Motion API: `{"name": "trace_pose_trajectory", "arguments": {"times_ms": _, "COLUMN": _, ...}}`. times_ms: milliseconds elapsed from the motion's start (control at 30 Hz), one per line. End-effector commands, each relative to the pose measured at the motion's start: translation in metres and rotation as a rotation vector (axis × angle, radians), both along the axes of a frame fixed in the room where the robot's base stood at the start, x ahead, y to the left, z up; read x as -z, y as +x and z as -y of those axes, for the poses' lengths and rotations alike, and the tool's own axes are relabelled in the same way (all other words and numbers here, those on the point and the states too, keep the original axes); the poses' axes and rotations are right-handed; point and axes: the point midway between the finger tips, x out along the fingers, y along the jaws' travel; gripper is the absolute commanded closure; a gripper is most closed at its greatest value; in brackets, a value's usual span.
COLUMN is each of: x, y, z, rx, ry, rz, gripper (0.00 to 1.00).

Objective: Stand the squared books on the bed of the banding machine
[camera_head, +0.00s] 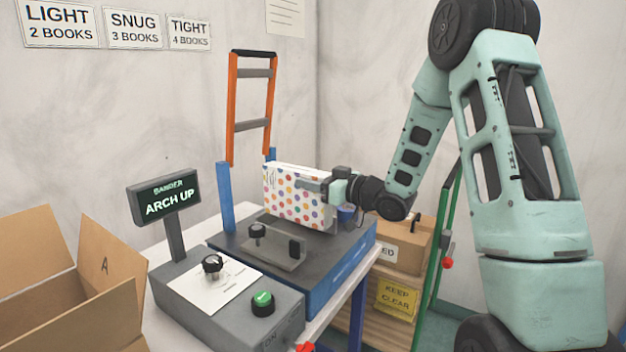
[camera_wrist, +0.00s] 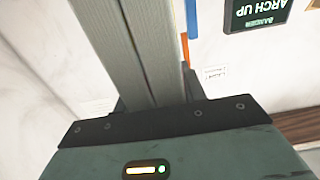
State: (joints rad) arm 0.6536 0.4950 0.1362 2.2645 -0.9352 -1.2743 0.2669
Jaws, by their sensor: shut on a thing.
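My gripper (camera_head: 326,188) is shut on the books (camera_head: 292,197), which have a white cover with coloured dots. They are held upright over the dark bed (camera_head: 350,234) of the blue banding machine (camera_head: 340,275). I cannot tell whether their lower edge touches the bed. In the wrist view, the grey edges of the books (camera_wrist: 140,50) run side by side between the dark fingers of my gripper (camera_wrist: 158,96). The orange arch (camera_head: 232,110) stands raised behind the bed on blue posts. The machine's display (camera_head: 165,197) reads "ARCH UP".
A grey stop plate with a black knob (camera_head: 257,231) sits on the bed in front of the books. A control box with a dial (camera_head: 212,264) and green button (camera_head: 262,301) is nearer. An open carton (camera_head: 100,275) stands left; a "KEEP CLEAR" crate (camera_head: 397,297) stands right.

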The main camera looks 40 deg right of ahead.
Motion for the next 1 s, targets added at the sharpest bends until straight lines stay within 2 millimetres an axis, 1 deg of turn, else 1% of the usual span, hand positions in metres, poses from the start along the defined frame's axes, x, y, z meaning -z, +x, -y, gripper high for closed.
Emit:
{"name": "trace_pose_trajectory", "arguments": {"times_ms": 33, "x": 0.007, "y": 0.000, "z": 0.000, "rx": 0.000, "ry": 0.000, "rz": 0.004, "gripper": 1.00}}
{"name": "trace_pose_trajectory", "arguments": {"times_ms": 100, "x": 0.013, "y": 0.000, "z": 0.000, "rx": -0.001, "ry": 0.000, "rz": 0.004, "gripper": 1.00}}
{"name": "trace_pose_trajectory", "arguments": {"times_ms": 500, "x": 0.044, "y": 0.000, "z": 0.000, "rx": -0.001, "ry": 0.000, "rz": 0.006, "gripper": 1.00}}
{"name": "trace_pose_trajectory", "arguments": {"times_ms": 667, "x": 0.049, "y": 0.000, "z": 0.000, "rx": -0.001, "ry": 0.000, "rz": 0.006, "gripper": 1.00}}
{"name": "trace_pose_trajectory", "arguments": {"times_ms": 967, "x": 0.049, "y": 0.000, "z": 0.000, "rx": -0.001, "ry": 0.000, "rz": 0.006, "gripper": 1.00}}
{"name": "trace_pose_trajectory", "arguments": {"times_ms": 1000, "x": 0.049, "y": 0.000, "z": 0.000, "rx": -0.001, "ry": 0.000, "rz": 0.005, "gripper": 0.51}}
